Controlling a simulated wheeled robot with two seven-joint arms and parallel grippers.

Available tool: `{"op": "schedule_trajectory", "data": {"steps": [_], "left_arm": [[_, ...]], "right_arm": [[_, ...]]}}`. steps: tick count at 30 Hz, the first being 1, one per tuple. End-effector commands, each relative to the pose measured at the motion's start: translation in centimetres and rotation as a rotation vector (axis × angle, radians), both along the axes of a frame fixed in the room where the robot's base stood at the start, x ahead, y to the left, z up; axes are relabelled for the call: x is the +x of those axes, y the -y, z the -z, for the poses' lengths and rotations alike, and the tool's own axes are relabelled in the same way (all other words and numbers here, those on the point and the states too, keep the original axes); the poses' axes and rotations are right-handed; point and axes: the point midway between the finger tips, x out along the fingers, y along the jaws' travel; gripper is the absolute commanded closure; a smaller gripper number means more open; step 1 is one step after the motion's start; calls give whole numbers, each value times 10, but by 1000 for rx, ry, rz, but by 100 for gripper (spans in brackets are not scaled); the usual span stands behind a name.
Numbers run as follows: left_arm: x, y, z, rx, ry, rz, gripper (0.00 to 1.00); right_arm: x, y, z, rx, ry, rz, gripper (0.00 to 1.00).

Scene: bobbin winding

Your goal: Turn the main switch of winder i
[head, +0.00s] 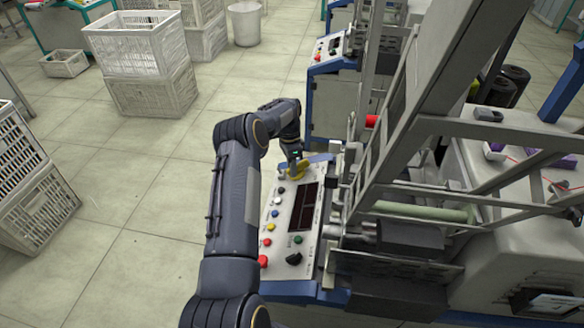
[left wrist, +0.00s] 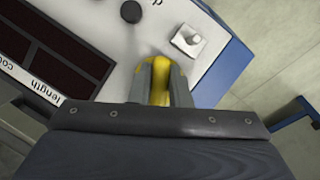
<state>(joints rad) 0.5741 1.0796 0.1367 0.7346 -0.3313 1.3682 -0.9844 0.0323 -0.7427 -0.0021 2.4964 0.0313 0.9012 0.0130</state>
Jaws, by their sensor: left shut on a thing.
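The winder's control panel (head: 283,235) slopes up at the centre of the head view. A yellow switch handle (head: 299,170) is at its far end, and I take it for the main switch. My left gripper (head: 295,164) reaches down onto it from above. In the left wrist view the two fingers of my left gripper (left wrist: 160,88) are shut on the yellow handle (left wrist: 159,68), one on each side. The handle's base and any position marks are hidden by the gripper. My right gripper is in neither view.
The panel has a dark display (head: 305,208), several coloured buttons, and a black knob (head: 294,258). A small white switch (left wrist: 188,40) is close to my fingers. The winder's metal frame (head: 425,125) rises just to the right. Stacked white crates (head: 140,45) stand at the back left.

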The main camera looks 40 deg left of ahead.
Motion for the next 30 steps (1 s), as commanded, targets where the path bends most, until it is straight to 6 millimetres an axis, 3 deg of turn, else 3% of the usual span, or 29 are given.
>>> {"op": "schedule_trajectory", "data": {"steps": [3,4,9,19,30], "left_arm": [[0,0,-1,1,1,-3,100],[0,0,-1,1,1,-3,81],[0,0,0,0,1,-1,62],[1,-1,-5,1,2,-1,62],[8,-12,-62,2,2,-1,62]], "right_arm": [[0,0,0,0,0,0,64],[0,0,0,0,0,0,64],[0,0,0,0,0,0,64],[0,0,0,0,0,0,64],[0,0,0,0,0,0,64]]}}
